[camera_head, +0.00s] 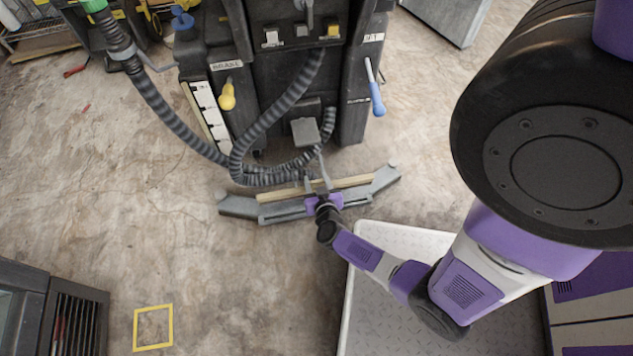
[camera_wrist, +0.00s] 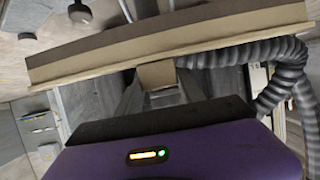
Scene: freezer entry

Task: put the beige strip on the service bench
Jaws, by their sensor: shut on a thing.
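The beige strip (camera_head: 350,182) is a long thin bar lying along the grey squeegee bar of the black floor machine in the head view. In the wrist view the strip (camera_wrist: 230,40) crosses the top of the picture, with a dark band along it. My gripper (camera_head: 321,190) is at the strip's middle, in front of the machine. In the wrist view my gripper (camera_wrist: 158,82) is shut on a short beige tab at the strip's middle. Whether the strip still touches the squeegee bar (camera_head: 285,211) I cannot tell. I cannot identify the service bench for certain.
The black machine (camera_head: 300,90) stands behind, with a ribbed grey hose (camera_head: 160,105) looping close to the strip. A pale tread-plate surface (camera_head: 385,310) lies at the lower right under my arm. A yellow square (camera_head: 153,328) marks the floor at left. The left floor is mostly clear.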

